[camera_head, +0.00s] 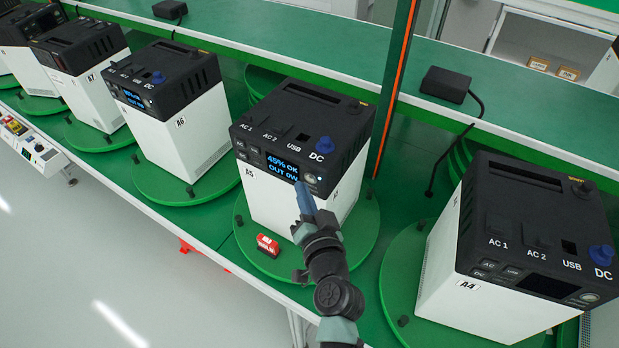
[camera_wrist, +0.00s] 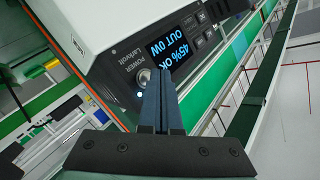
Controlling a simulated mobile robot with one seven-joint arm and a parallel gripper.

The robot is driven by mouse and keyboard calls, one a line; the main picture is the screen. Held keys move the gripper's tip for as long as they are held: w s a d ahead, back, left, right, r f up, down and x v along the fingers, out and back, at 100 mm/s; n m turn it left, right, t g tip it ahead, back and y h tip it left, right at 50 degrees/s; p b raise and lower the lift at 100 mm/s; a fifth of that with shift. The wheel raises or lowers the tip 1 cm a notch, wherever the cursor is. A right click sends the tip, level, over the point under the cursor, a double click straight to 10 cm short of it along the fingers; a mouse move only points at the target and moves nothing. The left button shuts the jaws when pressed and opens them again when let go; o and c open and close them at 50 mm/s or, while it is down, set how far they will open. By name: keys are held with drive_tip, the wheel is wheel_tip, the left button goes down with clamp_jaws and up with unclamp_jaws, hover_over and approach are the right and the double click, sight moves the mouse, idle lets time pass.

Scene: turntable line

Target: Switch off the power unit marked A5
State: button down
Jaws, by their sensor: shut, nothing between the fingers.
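The power unit marked A5 (camera_head: 290,150) is a white box with a black top, standing on a green turntable (camera_head: 357,237) in the middle of the head view. Its lit display (camera_head: 282,167) reads "45% OK, OUT 0W"; the display also shows in the wrist view (camera_wrist: 172,49). The round power button (camera_wrist: 144,76) sits beside the display, with a small white light next to it. My gripper (camera_head: 302,187) is shut and empty, its fingertips just in front of the button. In the wrist view the fingertips (camera_wrist: 159,72) look very close to the button; I cannot tell whether they touch.
Unit A4 (camera_head: 530,235), with a dark display, stands at the right. Unit A6 (camera_head: 170,110), its display lit, stands at the left. A red tag (camera_head: 268,245) lies at the front of A5's turntable. An orange-edged post (camera_head: 396,90) rises behind A5.

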drive_tip(key=shift+w+d, duration=0.2)
drive_tip(key=shift+w, duration=0.1)
drive_tip(key=shift+w+d+b, duration=0.25)
drive_tip(key=shift+w+b, duration=0.05)
drive_tip(key=shift+b, duration=0.15)
idle(0.7)
drive_tip(key=shift+s, duration=0.1)
drive_tip(key=shift+s+a, duration=0.45)
drive_tip(key=shift+s, duration=0.1)
drive_tip(key=shift+s+a+p, duration=0.45)
drive_tip(key=shift+s+a, duration=0.3)
drive_tip(key=shift+s, duration=0.25)
drive_tip(key=shift+s+a+p, duration=0.4)
drive_tip(key=shift+s+a, duration=0.35)
drive_tip(key=shift+s, duration=0.25)
